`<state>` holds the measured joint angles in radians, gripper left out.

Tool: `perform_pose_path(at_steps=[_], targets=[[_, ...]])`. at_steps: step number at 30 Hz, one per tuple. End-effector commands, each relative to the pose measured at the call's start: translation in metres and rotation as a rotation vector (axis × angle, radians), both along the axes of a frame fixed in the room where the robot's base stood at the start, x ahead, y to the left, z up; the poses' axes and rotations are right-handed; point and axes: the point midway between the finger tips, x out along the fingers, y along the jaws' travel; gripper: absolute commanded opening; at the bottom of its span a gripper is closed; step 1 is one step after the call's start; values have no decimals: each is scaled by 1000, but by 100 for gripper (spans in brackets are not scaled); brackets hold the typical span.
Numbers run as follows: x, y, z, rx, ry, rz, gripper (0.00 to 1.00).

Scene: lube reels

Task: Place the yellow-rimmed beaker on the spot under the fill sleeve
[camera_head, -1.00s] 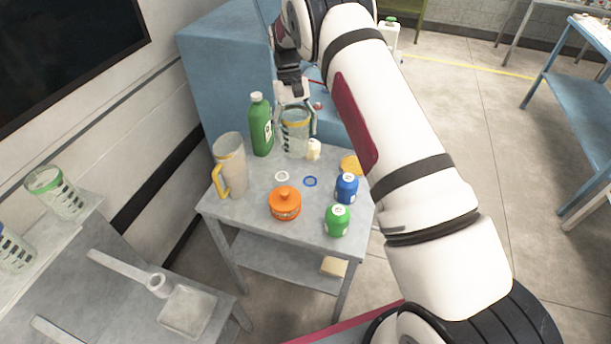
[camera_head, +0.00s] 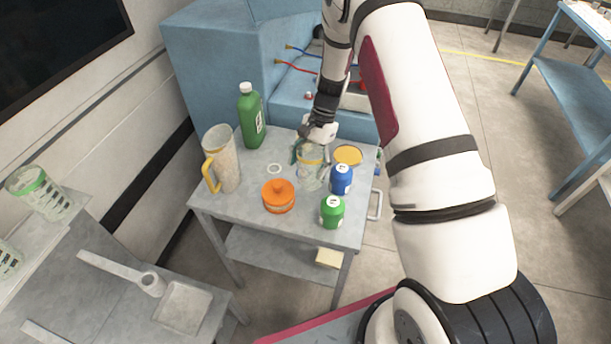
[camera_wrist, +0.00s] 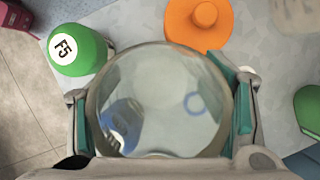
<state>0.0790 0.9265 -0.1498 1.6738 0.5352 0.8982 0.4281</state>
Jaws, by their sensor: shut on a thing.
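The yellow-rimmed beaker (camera_head: 311,176) is clear glass and looks about upright over the right part of the small grey table. My gripper (camera_head: 310,150) is shut on it near the rim. In the wrist view the fingers of my gripper (camera_wrist: 160,110) press on both sides of the beaker (camera_wrist: 160,62), and its round mouth faces the camera. A blue ring (camera_wrist: 193,104) shows through the glass. I cannot tell whether the base touches the table. I cannot make out the fill sleeve or the spot under it.
A blue bottle (camera_head: 341,180) stands close right of the beaker, with a green jar (camera_head: 332,212) in front. An orange pot (camera_head: 278,196), yellow-handled jug (camera_head: 221,160), tall green bottle (camera_head: 251,118), white ring (camera_head: 274,169) and yellow disc (camera_head: 348,155) share the table. A blue cabinet (camera_head: 210,80) stands behind.

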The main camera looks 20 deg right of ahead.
Motion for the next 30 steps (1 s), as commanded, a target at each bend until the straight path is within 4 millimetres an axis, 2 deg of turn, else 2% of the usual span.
perform_pose_path(at_steps=[15,26,27,30], targets=[[0,0,-53,1,0,4,40],[1,0,-57,1,-1,4,40],[1,0,-57,1,-1,4,71],[0,0,-57,1,-1,4,92]])
